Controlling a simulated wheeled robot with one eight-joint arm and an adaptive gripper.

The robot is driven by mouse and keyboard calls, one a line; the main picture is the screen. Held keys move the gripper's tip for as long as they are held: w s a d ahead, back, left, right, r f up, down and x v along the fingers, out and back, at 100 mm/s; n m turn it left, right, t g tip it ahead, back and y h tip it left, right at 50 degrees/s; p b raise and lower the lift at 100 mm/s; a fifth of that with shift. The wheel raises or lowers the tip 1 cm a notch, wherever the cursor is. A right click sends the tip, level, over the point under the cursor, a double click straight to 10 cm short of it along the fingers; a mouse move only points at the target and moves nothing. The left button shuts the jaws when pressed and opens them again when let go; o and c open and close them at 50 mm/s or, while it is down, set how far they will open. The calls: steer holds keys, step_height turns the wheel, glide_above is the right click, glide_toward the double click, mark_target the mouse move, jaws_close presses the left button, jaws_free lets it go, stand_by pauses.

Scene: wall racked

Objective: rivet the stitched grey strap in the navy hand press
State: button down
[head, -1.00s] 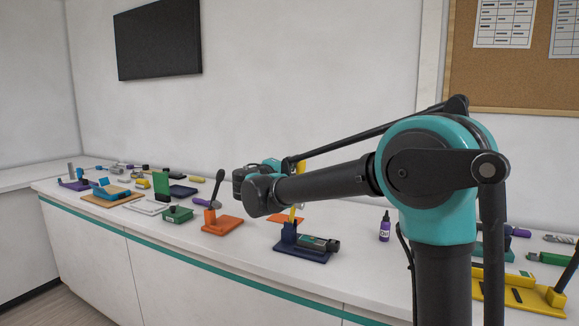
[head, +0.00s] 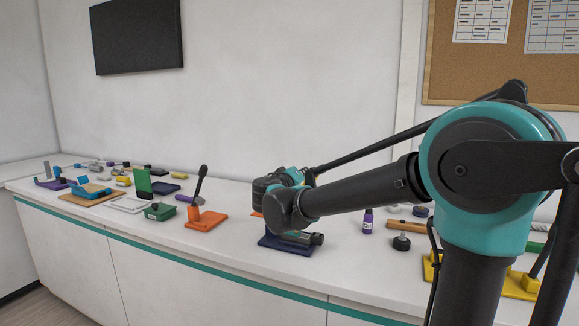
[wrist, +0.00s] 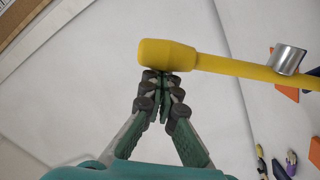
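The navy hand press (head: 270,241) stands on the counter, its upper part hidden behind my forearm in the head view. A dark cylinder lies across its base. In the wrist view a yellow lever (wrist: 235,66) with a thick rounded end and a metal sleeve crosses the upper right; it looks like the press lever. My gripper (wrist: 160,78) has its fingers drawn together, their tips at the lower edge of the lever's thick end. The lever is not between the fingers; I cannot tell whether they touch it. I cannot make out the stitched grey strap.
An orange stand (head: 207,218) with a black-knobbed lever is left of the press, and a green box (head: 160,212) beyond it. A purple bottle (head: 367,222) and a black knob (head: 401,243) stand to the right. A yellow fixture (head: 520,286) is at the near right.

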steer(key=s+d+f+m, duration=0.2)
steer(key=d+f+m, duration=0.3)
steer(key=f, duration=0.3)
steer(key=s+d+f+m, duration=0.1)
steer(key=d+f+m, duration=0.4)
steer(key=f, duration=0.4)
steer(key=shift+s+y, duration=0.3)
steer(key=shift+s, duration=0.05)
steer(key=shift+r, duration=0.1)
